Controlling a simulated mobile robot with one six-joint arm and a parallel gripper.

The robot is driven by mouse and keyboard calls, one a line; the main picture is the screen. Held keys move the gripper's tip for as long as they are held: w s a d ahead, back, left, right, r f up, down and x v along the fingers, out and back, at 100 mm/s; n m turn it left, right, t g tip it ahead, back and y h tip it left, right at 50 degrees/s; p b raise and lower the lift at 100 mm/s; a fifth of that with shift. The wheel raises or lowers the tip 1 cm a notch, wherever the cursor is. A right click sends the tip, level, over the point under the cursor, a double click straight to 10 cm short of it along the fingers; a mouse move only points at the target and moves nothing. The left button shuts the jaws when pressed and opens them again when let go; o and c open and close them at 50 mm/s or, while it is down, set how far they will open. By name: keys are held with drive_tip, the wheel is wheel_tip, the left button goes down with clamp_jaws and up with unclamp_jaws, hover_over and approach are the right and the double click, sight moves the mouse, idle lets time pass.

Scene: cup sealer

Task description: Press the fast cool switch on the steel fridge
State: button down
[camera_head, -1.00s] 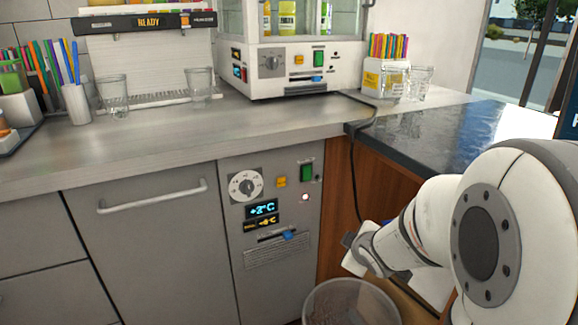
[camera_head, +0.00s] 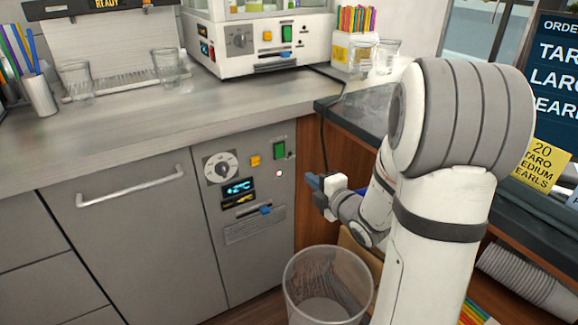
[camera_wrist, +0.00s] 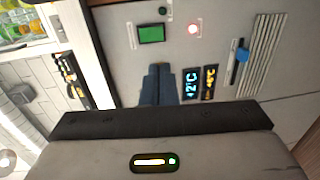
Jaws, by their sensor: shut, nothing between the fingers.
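The steel fridge (camera_head: 222,255) stands under the counter with a control panel at its upper right. The panel has a white dial (camera_head: 221,168), a yellow button (camera_head: 254,161), a green switch (camera_head: 279,150), a lit indicator (camera_head: 279,173), blue and amber displays (camera_head: 239,187) and a blue slider (camera_head: 265,209). I cannot read which control is marked fast cool. My gripper (camera_head: 312,182) is shut and empty, right of the panel. In the wrist view its fingertips (camera_wrist: 158,68) point at the panel, just below the green switch (camera_wrist: 150,33); they mostly cover the yellow button.
A clear bin (camera_head: 291,290) stands on the floor before the fridge's right side. A wooden side panel (camera_head: 310,225) borders the fridge. A white appliance (camera_head: 215,62) with similar controls, glasses (camera_head: 75,82) and a straw holder (camera_head: 353,55) stand on the counter.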

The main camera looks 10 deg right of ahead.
drive_tip(key=b+x, duration=0.1)
drive_tip(key=x, duration=1.2)
drive_tip(key=shift+w+a+f, duration=0.1)
drive_tip(key=shift+w+a, duration=0.05)
drive_tip(key=shift+w, duration=0.2)
drive_tip(key=shift+f, duration=0.15)
drive_tip(key=shift+f+b, duration=0.15)
drive_tip(key=shift+b, duration=0.6)
drive_tip(key=b, duration=0.3)
drive_tip(key=shift+w+a+f+t, duration=0.1)
drive_tip(key=shift+w+f+t, duration=0.2)
drive_tip(key=shift+t, duration=0.1)
drive_tip(key=shift+r+p, duration=0.45)
drive_tip(key=shift+p, duration=0.05)
drive_tip(key=b, duration=0.2)
approach(281, 156)
drive_tip(key=s+d+f, duration=0.2)
drive_tip(key=s, duration=0.4)
drive_tip(key=shift+s+f, duration=0.15)
drive_tip(key=shift+s, duration=0.05)
